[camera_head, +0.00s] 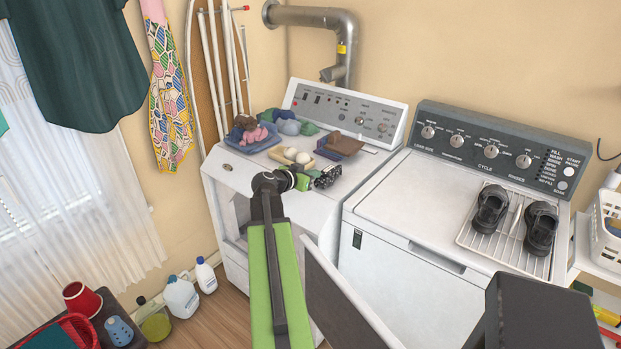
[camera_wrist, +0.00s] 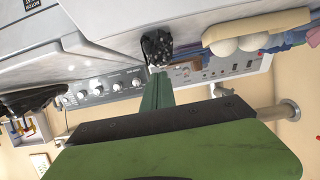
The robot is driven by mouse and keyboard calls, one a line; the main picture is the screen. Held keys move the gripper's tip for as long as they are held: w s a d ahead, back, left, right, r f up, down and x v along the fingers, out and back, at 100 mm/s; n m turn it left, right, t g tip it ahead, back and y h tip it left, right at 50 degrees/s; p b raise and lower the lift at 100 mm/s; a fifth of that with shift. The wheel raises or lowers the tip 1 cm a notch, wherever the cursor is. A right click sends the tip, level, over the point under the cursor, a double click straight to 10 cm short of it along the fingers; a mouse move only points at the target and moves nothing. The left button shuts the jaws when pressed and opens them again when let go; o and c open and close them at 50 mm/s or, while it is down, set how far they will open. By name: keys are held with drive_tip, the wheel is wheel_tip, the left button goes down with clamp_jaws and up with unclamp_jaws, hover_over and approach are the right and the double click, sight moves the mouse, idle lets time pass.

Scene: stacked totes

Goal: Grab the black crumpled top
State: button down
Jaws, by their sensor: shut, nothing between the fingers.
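A small black crumpled thing with pale specks, which looks like the black top (camera_head: 328,176), lies near the front edge of the left white appliance's top. In the wrist view the black top (camera_wrist: 157,46) shows just beyond my fingertips, near the centre top. My gripper (camera_head: 307,181) is green and shut, with nothing held. Its tips point at the black top from its left in the head view. In the wrist view the tips of my gripper (camera_wrist: 159,76) reach the near edge of the black top. I cannot tell whether they touch it.
The left appliance (camera_head: 235,172) also bears a blue tray (camera_head: 247,147) of cloths, a tan tray (camera_head: 282,157) with white balls and a maroon folded cloth (camera_head: 345,144). The right appliance (camera_head: 395,205) carries a rack with black shoes (camera_head: 490,212). Its left top is clear.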

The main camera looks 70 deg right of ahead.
sight(326, 172)
drive_tip(key=x, duration=0.2)
drive_tip(key=r+x, duration=0.1)
drive_tip(key=x, duration=0.4)
drive_tip(key=shift+s+d+r+b, duration=0.1)
drive_tip(key=shift+d+r+b, duration=0.15)
drive_tip(key=shift+d+b, duration=0.25)
drive_tip(key=shift+f+b, duration=0.3)
drive_tip(key=shift+f, duration=0.1)
drive_tip(key=shift+s+a, duration=0.1)
drive_tip(key=shift+a, duration=0.1)
drive_tip(key=a, duration=0.3)
drive_tip(key=w+a, duration=0.1)
drive_tip(key=a, duration=0.2)
drive_tip(key=w+a, duration=0.1)
drive_tip(key=a, duration=0.2)
drive_tip(key=shift+w+r, duration=0.1)
drive_tip(key=shift+w, duration=0.05)
drive_tip(key=shift+d, duration=0.1)
